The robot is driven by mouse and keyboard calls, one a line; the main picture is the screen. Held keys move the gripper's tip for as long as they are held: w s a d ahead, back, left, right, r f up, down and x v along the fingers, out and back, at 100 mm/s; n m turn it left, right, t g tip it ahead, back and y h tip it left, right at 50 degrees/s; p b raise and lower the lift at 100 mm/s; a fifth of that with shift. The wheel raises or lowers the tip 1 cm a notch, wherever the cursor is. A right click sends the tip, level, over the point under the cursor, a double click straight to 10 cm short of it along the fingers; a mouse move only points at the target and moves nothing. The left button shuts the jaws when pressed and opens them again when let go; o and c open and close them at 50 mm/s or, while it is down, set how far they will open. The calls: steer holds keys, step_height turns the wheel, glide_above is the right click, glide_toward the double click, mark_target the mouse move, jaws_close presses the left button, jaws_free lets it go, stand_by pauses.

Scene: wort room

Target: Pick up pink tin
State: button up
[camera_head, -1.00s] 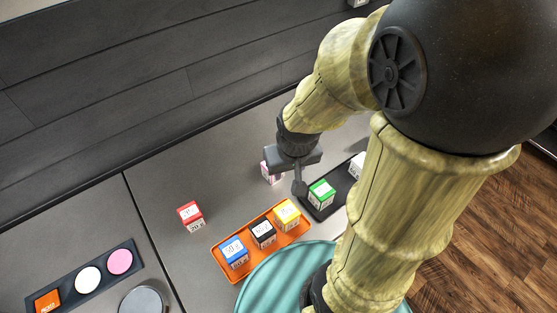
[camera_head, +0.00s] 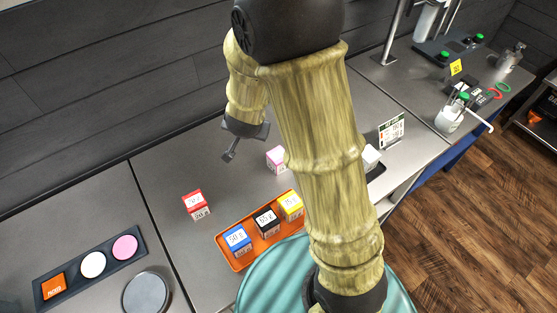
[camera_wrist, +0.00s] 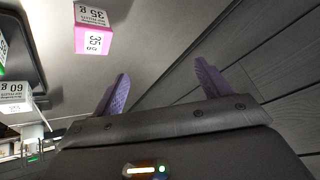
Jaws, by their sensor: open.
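The pink tin (camera_head: 276,159) has a pale labelled face and stands on the grey counter, just left of my arm. In the wrist view the pink tin (camera_wrist: 93,32) shows at the upper left with "35 g" on its labels. My gripper (camera_head: 230,156) is above the counter, to the left of the tin and apart from it. In the wrist view my gripper (camera_wrist: 160,92) has its two purple fingers spread, with nothing between them.
An orange tray (camera_head: 228,262) holds blue, black and yellow tins. A red tin (camera_head: 196,204) stands alone to the left. A white tin (camera_head: 371,158) is partly behind my arm. A dark wall runs behind the counter, which is bare around the red tin.

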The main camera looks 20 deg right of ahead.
step_height(320, 180, down, 3)
steer(key=w+m+h, duration=0.2)
steer(key=h, duration=0.1)
steer(key=m+g+h, duration=0.2)
steer(key=m+h, duration=0.4)
steer(key=h, duration=0.3)
glide_toward(271, 159)
steer(key=d, duration=0.3)
steer(key=shift+w+a+r, duration=0.1)
steer(key=shift+w+r, duration=0.1)
steer(key=shift+w, duration=0.3)
steer(key=p+x, duration=0.2)
steer(key=x, duration=0.3)
steer(key=shift+w+d+f, duration=0.1)
steer(key=shift+d, duration=0.2)
steer(key=shift+w+d+f, duration=0.2)
steer(key=shift+d+f, duration=0.15)
steer(key=shift+d, duration=0.05)
steer(key=shift+d, duration=0.1)
